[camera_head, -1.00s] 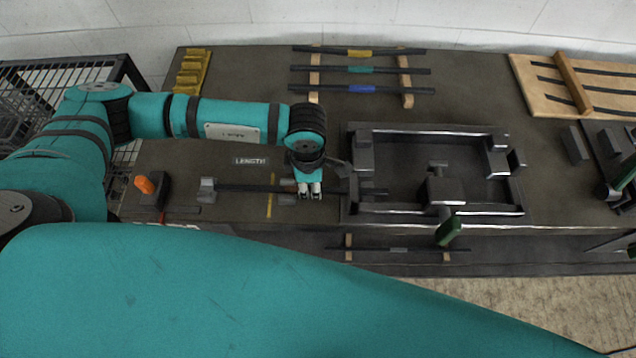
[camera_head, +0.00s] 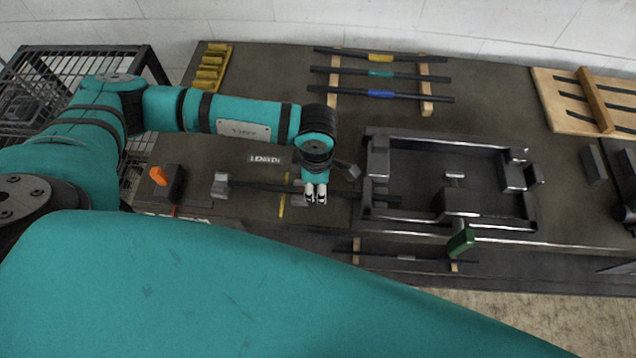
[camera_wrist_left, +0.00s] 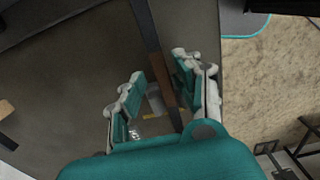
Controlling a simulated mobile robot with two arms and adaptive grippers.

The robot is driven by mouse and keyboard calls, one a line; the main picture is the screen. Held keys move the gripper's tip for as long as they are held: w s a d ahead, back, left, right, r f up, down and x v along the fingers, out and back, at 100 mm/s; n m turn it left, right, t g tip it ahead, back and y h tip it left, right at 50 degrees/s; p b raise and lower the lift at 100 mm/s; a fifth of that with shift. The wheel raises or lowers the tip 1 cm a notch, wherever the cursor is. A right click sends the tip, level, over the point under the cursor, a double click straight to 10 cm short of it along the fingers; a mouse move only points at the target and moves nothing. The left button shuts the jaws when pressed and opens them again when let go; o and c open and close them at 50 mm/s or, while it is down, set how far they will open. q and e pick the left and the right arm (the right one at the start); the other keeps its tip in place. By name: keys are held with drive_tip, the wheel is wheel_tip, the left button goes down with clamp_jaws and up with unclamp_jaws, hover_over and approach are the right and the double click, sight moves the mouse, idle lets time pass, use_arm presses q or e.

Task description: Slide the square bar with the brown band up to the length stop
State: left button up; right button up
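A long dark square bar (camera_head: 258,186) lies left to right along the front of the bench. In the left wrist view the bar (camera_wrist_left: 146,28) carries a brown band (camera_wrist_left: 162,80). A grey upright block (camera_head: 220,186), apparently the length stop, stands at the bar's left end by the LENGTH label (camera_head: 266,159); whether they touch is unclear. My left gripper (camera_head: 316,196) points down over the bar, right of the yellow line. In the wrist view its fingers (camera_wrist_left: 160,95) stand apart on either side of the bar, with a gap at the left finger. My right gripper does not show.
A dark metal frame fixture (camera_head: 445,140) with a green handle (camera_head: 460,243) is right of the gripper. A block with an orange top (camera_head: 160,177) stands at left. Bars with coloured bands (camera_head: 382,72) lie on a rack behind. A slotted wooden board (camera_head: 590,100) is back right.

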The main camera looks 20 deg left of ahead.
use_arm(q)
drive_tip(key=shift+s+a, duration=0.1)
drive_tip(key=shift+s, duration=0.05)
wheel_tip(320, 180, up, 12)
idle(0.5)
